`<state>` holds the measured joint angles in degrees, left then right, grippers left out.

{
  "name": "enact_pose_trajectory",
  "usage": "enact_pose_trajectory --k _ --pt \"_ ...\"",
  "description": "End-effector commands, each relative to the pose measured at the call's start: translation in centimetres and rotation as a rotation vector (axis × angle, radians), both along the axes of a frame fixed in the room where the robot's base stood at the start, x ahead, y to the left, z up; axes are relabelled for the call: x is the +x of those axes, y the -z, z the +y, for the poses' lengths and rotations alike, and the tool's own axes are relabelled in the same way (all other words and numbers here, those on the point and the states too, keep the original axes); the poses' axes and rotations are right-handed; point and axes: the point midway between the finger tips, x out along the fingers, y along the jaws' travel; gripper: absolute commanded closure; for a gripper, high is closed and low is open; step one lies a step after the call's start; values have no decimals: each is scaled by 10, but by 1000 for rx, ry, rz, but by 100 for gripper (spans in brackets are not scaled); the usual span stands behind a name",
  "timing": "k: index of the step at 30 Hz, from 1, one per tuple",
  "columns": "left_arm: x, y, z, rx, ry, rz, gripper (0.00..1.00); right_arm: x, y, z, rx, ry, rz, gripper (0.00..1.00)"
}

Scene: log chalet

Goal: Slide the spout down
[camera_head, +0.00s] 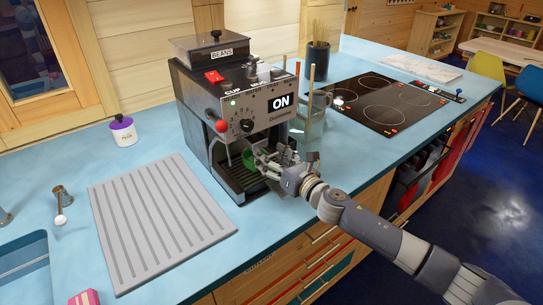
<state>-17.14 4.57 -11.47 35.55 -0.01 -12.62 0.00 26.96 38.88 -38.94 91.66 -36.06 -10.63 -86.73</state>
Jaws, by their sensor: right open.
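The coffee machine (222,98) stands on the blue counter, with a dark body, a "BEANS" hopper (210,48) on top and an "ON" display (281,103). Its front recess sits above a drip tray (246,180). My right gripper (265,158) is open in front of the recess, at its right side. A small green thing (250,158) shows behind or between the fingers; I cannot tell whether they touch it. The spout cannot be made out clearly; the gripper covers part of the recess. My left gripper is out of view.
A grey ridged drain mat (160,222) lies left of the machine. A white pot with a purple lid (123,131) stands behind it. A glass holder with sticks (312,108) and a black hob (385,103) are to the right. The sink (22,262) is far left.

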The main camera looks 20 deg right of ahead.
Motion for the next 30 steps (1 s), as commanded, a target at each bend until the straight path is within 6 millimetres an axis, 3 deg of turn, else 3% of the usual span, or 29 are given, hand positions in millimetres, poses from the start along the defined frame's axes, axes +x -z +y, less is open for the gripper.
enact_pose_trajectory --k 8,21,30 --pt "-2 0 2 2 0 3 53 -12 -1 -5 1 1 0 40" --pt "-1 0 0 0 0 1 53 -81 1 -30 -1 1 2 40" --pt "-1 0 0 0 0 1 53 -109 1 -40 1 1 2 40"
